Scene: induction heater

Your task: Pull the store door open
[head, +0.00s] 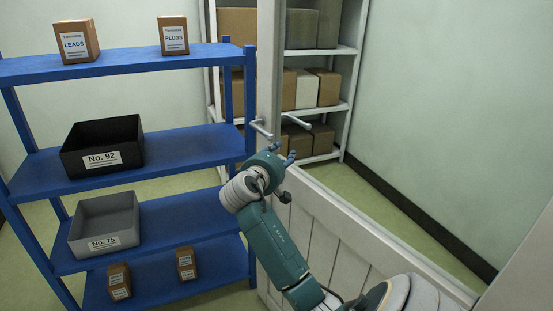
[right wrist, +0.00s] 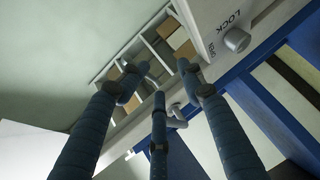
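The white store door (head: 345,235) has a panelled lower part, and its tall narrow upright (head: 269,60) stands right of the blue rack. Store shelves show on both sides of this upright, so the door looks ajar; how far is hard to tell. One lever handle (head: 296,122) sticks out to the right of the upright and another (head: 261,128) to its left. My right gripper (head: 286,160) is just below the levers, fingers apart. In the right wrist view, the open fingers (right wrist: 160,92) spread near a pale lever (right wrist: 177,117); contact is unclear. My left gripper is out of view.
A blue rack (head: 185,150) with bins and small boxes stands close on the left. White shelves (head: 325,52) with cartons stand behind the door. A knob (right wrist: 237,40) marked LOCK shows in the right wrist view. Green floor lies open beyond the door.

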